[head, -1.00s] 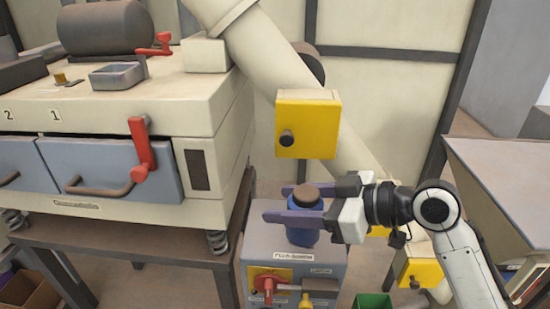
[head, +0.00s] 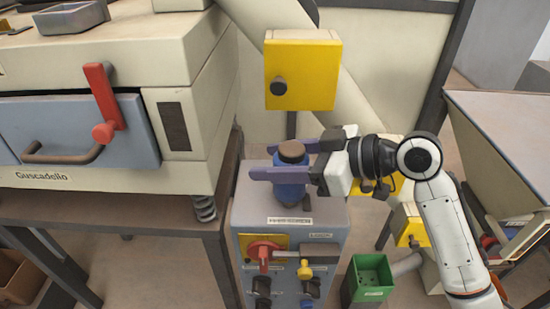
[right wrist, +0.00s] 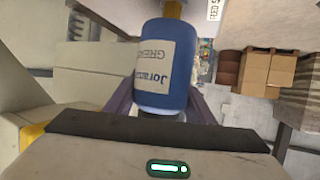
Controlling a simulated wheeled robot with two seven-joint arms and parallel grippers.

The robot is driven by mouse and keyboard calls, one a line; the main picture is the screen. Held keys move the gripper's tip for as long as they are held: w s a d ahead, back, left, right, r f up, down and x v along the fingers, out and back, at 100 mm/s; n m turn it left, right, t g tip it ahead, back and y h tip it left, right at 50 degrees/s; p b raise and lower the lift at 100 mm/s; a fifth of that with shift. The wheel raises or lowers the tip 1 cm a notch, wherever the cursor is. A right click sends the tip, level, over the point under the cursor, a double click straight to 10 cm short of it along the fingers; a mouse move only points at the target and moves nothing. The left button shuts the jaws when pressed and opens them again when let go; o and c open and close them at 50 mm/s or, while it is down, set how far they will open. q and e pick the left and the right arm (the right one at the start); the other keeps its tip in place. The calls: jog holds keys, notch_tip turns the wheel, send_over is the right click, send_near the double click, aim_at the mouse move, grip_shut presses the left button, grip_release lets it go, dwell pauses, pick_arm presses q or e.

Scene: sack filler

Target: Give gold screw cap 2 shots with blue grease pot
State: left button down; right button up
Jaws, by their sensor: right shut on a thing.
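The blue grease pot (head: 291,190) has a brown top and is upright over the grey cabinet's top; I cannot tell whether it still touches it. My right gripper (head: 284,160) comes from the right, its purple fingers shut on the pot's upper part. In the right wrist view the pot (right wrist: 163,70) fills the upper middle, its pale label upside down, between the fingers. The gold screw cap cannot be made out clearly; the machine top at the upper left is cut off by the frame. My left gripper is out of view.
The grey cabinet (head: 325,212) carries a red handle (head: 263,253) and knobs on its front. A yellow box (head: 303,75) stands close behind the pot. The cream machine (head: 110,45) with a red lever (head: 104,105) is at left. A green bin (head: 371,275) is at lower right.

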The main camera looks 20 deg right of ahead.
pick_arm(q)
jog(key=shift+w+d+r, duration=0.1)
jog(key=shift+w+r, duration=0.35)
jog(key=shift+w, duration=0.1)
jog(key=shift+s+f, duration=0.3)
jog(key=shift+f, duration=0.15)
pick_arm(e)
jog(key=shift+f, duration=0.3)
